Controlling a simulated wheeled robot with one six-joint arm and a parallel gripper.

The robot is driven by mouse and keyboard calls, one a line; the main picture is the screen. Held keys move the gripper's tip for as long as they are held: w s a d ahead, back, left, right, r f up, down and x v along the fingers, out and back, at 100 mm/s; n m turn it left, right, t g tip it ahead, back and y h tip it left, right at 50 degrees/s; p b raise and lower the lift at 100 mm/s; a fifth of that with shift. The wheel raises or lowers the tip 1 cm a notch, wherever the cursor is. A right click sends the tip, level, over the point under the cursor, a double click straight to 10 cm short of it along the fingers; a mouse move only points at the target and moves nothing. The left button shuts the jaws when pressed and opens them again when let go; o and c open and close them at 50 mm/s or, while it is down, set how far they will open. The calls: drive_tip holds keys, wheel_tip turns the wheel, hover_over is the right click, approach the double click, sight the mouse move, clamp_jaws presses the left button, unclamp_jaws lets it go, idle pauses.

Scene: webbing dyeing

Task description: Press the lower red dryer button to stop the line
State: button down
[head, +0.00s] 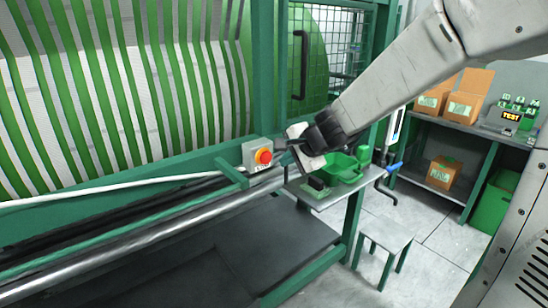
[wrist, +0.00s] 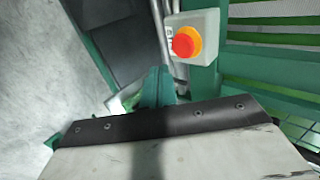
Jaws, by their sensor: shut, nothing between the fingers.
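A red button (head: 264,156) with an orange-yellow collar sits on a small light-grey box (head: 249,151) on the green machine frame. It is the only red button I can make out. In the wrist view the same red button (wrist: 184,43) and its grey box (wrist: 208,27) are at the upper middle, unobstructed. My gripper (head: 291,145) is shut and empty, just right of the button in the head view. It appears apart from the button, though the depth of the gap is hard to judge. The wrist view does not show the fingertips clearly.
A small table (head: 321,199) with a green bin (head: 345,168) stands below my gripper. A stool (head: 385,235) is on the floor in front. Green-and-white webbing (head: 120,90) fills the machine at left, with pale rails (head: 120,240) below. Shelves with boxes (head: 468,97) stand at right.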

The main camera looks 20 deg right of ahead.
drive_tip(key=shift+w+a+f, duration=0.25)
drive_tip(key=shift+w+a, duration=0.05)
drive_tip(key=shift+w, duration=0.6)
drive_tip(key=shift+w+a+f, duration=0.3)
drive_tip(key=shift+w+a, duration=0.05)
drive_tip(key=shift+w, duration=0.5)
drive_tip(key=shift+w+a+f, duration=0.25)
drive_tip(key=shift+w+a, duration=0.05)
drive_tip(key=shift+w, duration=0.6)
drive_tip(key=shift+w+a+r, duration=0.1)
drive_tip(key=shift+w+a, duration=0.05)
drive_tip(key=shift+w, duration=0.3)
drive_tip(key=shift+w+a+r, duration=0.1)
drive_tip(key=shift+w+a, duration=0.05)
drive_tip(key=shift+w, duration=0.3)
drive_tip(key=shift+s, duration=0.1)
drive_tip(key=shift+s+d, duration=0.15)
drive_tip(key=shift+s, duration=0.2)
approach(267, 158)
drive_tip(key=s, duration=0.1)
drive_tip(key=s+d+r, duration=0.1)
drive_tip(key=s, duration=0.1)
drive_tip(key=s+d, duration=0.1)
drive_tip(key=s, duration=0.1)
drive_tip(key=shift+s+r, duration=0.1)
drive_tip(key=shift+r, duration=0.2)
